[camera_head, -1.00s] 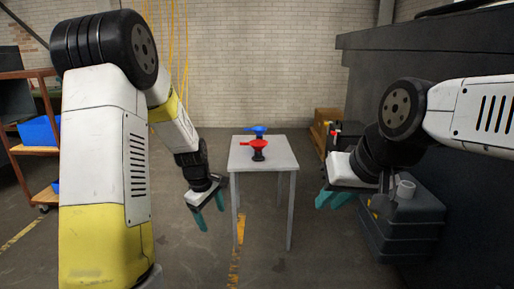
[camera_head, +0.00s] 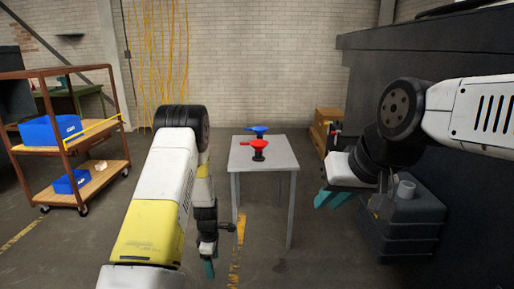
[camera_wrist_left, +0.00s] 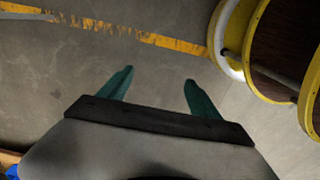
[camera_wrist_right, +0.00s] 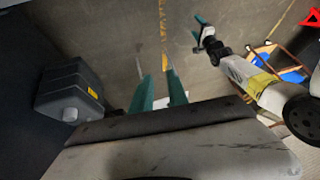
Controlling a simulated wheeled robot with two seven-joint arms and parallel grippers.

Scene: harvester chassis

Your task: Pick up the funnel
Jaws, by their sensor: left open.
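A red funnel (camera_head: 258,146) stands on a small grey table (camera_head: 283,161) in the head view, its spout side in a dark base. A blue funnel (camera_head: 257,130) stands just behind it. My left gripper (camera_head: 208,269) is low in front of and left of the table, apart from both funnels. Its two teal fingers are spread and empty in the left wrist view (camera_wrist_left: 157,90). My right gripper (camera_head: 332,200) hangs right of the table, fingers apart; the right wrist view (camera_wrist_right: 160,92) shows nothing clearly held between them.
A wooden shelf cart (camera_head: 50,150) with blue bins (camera_head: 50,130) stands at the left. A dark grey container (camera_head: 408,222) lies below my right arm, beside a large dark machine (camera_head: 440,65). Floor is clear around the table legs.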

